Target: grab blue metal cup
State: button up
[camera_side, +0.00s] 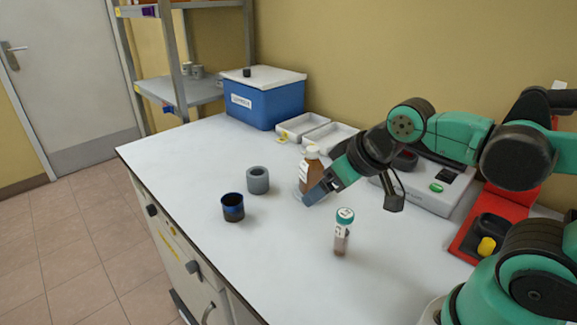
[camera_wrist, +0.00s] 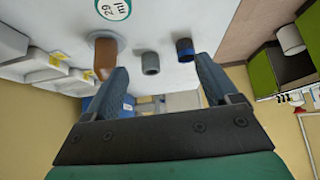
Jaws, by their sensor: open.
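A brown bottle (camera_side: 311,168) with a white cap stands by my gripper. A teal-capped sample vial (camera_side: 342,232) stands at the front. A blue cooler box (camera_side: 265,98) and white trays (camera_side: 330,136) are at the back. The white bench (camera_side: 190,160) is clear at the left.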

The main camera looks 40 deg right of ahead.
jog(key=shift+o, duration=0.5)
